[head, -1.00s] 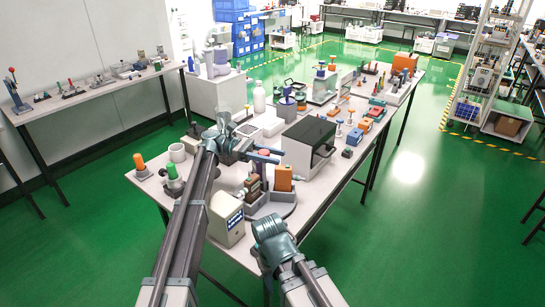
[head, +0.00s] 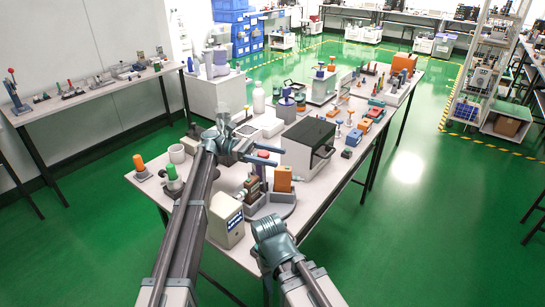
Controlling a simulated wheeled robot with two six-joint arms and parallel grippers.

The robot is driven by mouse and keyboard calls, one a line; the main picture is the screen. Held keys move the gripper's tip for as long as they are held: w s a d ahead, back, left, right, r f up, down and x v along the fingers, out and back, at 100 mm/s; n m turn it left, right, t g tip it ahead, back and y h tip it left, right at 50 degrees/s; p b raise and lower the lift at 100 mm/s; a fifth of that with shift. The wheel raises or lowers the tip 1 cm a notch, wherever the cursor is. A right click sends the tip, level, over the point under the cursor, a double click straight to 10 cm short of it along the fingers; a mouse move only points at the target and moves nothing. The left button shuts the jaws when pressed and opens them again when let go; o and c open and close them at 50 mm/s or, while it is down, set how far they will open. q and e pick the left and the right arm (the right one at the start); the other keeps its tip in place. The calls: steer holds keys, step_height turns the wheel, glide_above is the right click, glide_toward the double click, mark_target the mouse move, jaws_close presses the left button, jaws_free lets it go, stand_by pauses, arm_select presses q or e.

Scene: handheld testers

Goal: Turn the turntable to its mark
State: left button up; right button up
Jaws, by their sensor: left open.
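The turntable (head: 282,209) is a grey round plate near the front edge of the table. It carries an orange tester (head: 283,179) in a grey holder and a brown-and-dark piece (head: 252,188) on its left side. The mark cannot be made out. My right arm reaches in low at the front, but its gripper fingers do not show.
Green and orange knobbed pieces and a white cup (head: 177,153) stand at the left end of the table (head: 210,176).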

arm_select(q)
steer(key=s+r+p, duration=0.2)
steer(key=s, duration=0.6)
steer(key=s+a+r+p, duration=0.1)
steer(key=s+r+p, duration=0.1)
steer(key=s, duration=0.6)
steer(key=shift+a+r, duration=0.3)
steer(key=shift+r, duration=0.05)
